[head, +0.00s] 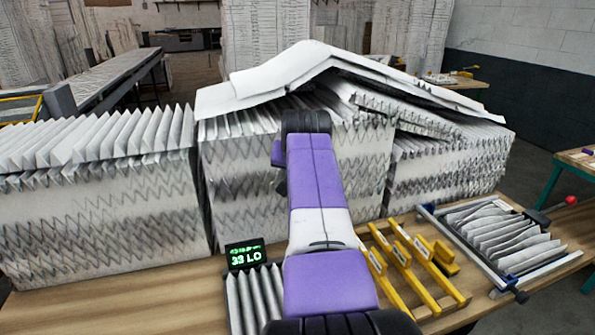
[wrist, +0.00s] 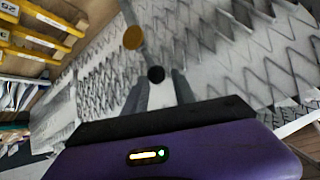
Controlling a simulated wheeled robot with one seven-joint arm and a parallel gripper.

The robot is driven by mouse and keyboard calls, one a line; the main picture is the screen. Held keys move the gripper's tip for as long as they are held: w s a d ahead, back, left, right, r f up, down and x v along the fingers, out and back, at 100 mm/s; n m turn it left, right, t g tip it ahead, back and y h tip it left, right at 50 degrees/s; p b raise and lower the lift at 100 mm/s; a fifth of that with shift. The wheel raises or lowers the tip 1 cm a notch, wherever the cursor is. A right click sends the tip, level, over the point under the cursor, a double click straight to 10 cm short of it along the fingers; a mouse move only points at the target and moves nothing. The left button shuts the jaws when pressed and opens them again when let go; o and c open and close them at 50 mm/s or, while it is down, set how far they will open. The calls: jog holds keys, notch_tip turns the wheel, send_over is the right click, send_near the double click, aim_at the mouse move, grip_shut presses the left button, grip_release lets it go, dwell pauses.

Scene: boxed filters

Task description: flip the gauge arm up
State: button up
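A slim grey bar with an orange disc (wrist: 133,38) and a dark round knob (wrist: 156,74) shows in the wrist view, in front of the pleated filters; it looks like the gauge arm, though its pivot is unclear. My gripper (wrist: 158,88) has its two grey fingers apart, one either side of a pale area just below the dark knob. I cannot tell whether they touch the bar. In the head view my own arm hides the gripper and the bar. A small display (head: 246,254) there glows green and appears to read "33 LO".
Stacked pleated filters (head: 95,205) line the bench's back, with loose pale sheets (head: 300,68) over the middle. Yellow tools (head: 405,262) lie on a wooden board right of my arm. A frame of pleats (head: 505,238) sits further right. Bare bench (head: 130,305) shows at front left.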

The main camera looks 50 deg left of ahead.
jog(key=shift+o, duration=1.4)
jog(key=shift+s+a+r, duration=0.15)
jog(key=shift+s, duration=0.05)
jog(key=shift+w, duration=0.15)
jog(key=shift+d, duration=0.25)
jog(key=shift+b+v, duration=0.45)
jog(key=shift+v, duration=0.75)
jog(key=shift+b+v, duration=0.7)
jog(key=shift+v, duration=1.85)
